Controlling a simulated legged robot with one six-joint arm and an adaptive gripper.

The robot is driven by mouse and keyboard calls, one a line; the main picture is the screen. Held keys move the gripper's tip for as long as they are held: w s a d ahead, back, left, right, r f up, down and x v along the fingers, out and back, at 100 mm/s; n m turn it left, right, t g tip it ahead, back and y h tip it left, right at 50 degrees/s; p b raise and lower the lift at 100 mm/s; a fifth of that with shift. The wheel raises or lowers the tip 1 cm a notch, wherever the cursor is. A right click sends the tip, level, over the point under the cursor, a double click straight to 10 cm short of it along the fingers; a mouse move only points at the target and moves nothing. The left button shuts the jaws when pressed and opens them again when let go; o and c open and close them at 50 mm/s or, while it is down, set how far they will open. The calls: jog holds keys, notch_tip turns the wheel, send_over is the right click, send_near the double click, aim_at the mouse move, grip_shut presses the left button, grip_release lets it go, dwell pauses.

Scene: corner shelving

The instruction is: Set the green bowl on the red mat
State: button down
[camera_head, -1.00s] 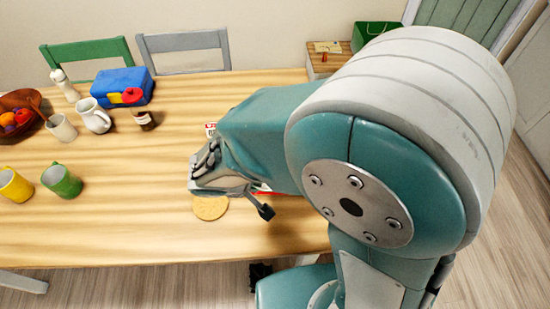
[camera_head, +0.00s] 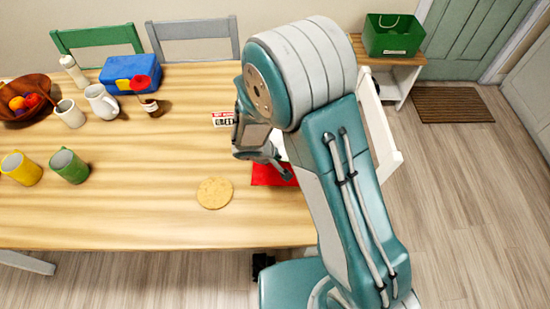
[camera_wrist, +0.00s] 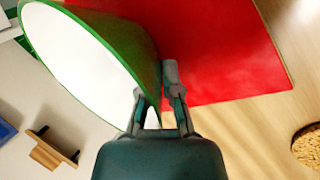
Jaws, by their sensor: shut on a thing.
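The green bowl (camera_wrist: 128,45), with a white inside, is in the wrist view at the upper left. My gripper (camera_wrist: 160,98) is shut on the bowl's rim and side. The red mat (camera_wrist: 222,55) lies on the table behind and to the right of the bowl in that view. In the head view, part of the red mat (camera_head: 270,175) shows just below my gripper (camera_head: 270,155) near the table's right end. My arm hides most of the bowl there. I cannot tell whether the bowl touches the mat.
A round cork coaster (camera_head: 215,193) lies left of the mat. A small printed card (camera_head: 224,119) lies behind it. A green mug (camera_head: 69,166), yellow mug (camera_head: 21,168), white jug (camera_head: 101,101) and blue box (camera_head: 130,74) stand further left. The table's middle is clear.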

jog(key=shift+f, duration=0.4)
jog(key=shift+f, duration=0.15)
jog(key=c, duration=0.8)
grip_release()
jog(key=v, duration=1.2)
jog(key=s+d+r+m+y, duration=0.1)
jog(key=s+d+r+m, duration=0.15)
jog(key=d+r, duration=0.4)
jog(key=s+d+r+m+y, duration=0.1)
jog(key=s+d+r+m, duration=0.15)
jog(key=d+r, duration=0.45)
jog(key=s+d+r+m+t+y, duration=0.1)
jog(key=s+d+r+m+y, duration=0.1)
jog(key=s+r, duration=0.6)
jog(key=shift+s+d+m+t, duration=0.3)
jog(key=shift+s+d+m, duration=0.3)
jog(key=shift+s+d, duration=0.35)
